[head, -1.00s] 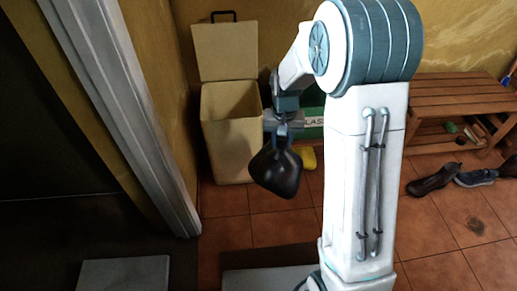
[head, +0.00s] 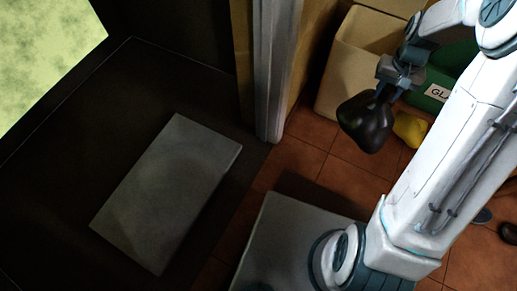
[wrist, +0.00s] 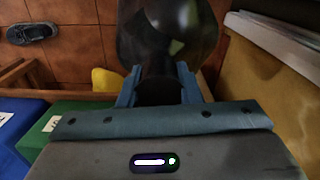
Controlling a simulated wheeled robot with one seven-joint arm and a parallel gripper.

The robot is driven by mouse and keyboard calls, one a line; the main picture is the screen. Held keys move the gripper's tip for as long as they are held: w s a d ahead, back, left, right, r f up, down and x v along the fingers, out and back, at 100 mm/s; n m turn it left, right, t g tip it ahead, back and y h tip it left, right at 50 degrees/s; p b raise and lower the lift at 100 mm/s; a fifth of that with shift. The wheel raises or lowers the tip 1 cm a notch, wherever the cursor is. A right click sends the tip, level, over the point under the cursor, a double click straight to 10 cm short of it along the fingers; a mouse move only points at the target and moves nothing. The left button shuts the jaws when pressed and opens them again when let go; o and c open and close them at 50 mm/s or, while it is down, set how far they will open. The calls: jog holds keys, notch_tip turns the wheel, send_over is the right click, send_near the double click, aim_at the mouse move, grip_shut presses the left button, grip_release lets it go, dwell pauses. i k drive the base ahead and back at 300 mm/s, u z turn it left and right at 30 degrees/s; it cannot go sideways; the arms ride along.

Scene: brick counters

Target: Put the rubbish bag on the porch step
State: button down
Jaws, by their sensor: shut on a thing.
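A black rubbish bag (head: 366,122) hangs from my gripper (head: 388,88), above the tiled floor at the upper right of the head view. In the wrist view the bag (wrist: 168,35) sits at the top, with its narrow neck between the two blue fingers of my gripper (wrist: 160,88), which is shut on it. A pale grey rectangular slab (head: 170,195), which looks like the porch step, lies on the dark floor beyond the doorway, left of the bag and well apart from it.
A white door post (head: 273,70) stands between the bag and the slab. A cream bin (head: 360,60), a green crate (head: 432,92) and a yellow item (head: 409,128) are near the bag. In the wrist view a blue crate (wrist: 14,150) and a shoe (wrist: 32,32) show. The slab's top is bare.

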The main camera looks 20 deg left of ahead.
aim_at(172, 195)
jog(key=u, duration=3.2)
jog(key=k, duration=1.1)
jog(key=z, duration=0.45)
jog(key=i, duration=1.55)
